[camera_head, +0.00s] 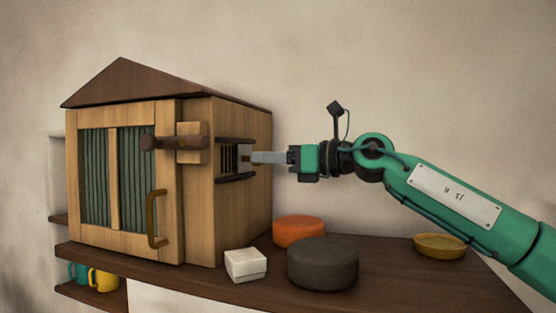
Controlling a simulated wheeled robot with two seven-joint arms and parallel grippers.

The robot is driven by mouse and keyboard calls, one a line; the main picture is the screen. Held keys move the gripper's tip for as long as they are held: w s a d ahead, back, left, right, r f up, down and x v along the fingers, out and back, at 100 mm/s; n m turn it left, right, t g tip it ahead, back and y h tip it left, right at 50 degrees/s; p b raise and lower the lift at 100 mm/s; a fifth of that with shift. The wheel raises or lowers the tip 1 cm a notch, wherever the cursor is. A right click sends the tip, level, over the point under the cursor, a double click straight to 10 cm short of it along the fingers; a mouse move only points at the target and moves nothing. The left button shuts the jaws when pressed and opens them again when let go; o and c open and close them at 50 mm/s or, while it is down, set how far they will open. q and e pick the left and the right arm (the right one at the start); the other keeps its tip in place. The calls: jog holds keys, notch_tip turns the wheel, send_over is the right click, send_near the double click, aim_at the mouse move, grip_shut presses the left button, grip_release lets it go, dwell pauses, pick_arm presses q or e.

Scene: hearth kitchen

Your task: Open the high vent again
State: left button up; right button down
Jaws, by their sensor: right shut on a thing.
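A wooden house-shaped cabinet (189,180) with a dark pitched roof stands on the shelf at the left. The vent (229,160) is on its right side wall, high up, with dark bars between two dark rails. My right gripper (254,158) reaches in from the right, level with the vent. Its fingers are shut on a small part at the vent's right end, largely hidden by the fingers. Dark slots show between the vent's bars. My left gripper is not in view.
A white box (246,265), a dark grey round tin (323,263), an orange round tin (299,230) and a yellow dish (440,246) stand on the brown shelf (400,285). The cabinet's front door has a brass handle (156,219) and a wooden latch (180,142).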

jog(key=c, duration=1.6)
grip_release()
jog(key=shift+d+r, duration=0.1)
jog(key=o, duration=0.4)
jog(key=shift+w, duration=0.15)
jog(key=shift+o, duration=0.3)
jog(key=shift+w, duration=0.2)
pick_arm(q)
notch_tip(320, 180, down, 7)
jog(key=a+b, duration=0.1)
jog(key=b, duration=0.6)
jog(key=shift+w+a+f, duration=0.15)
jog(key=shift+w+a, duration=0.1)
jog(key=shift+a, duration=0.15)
pick_arm(e)
jog(key=v, duration=1.4)
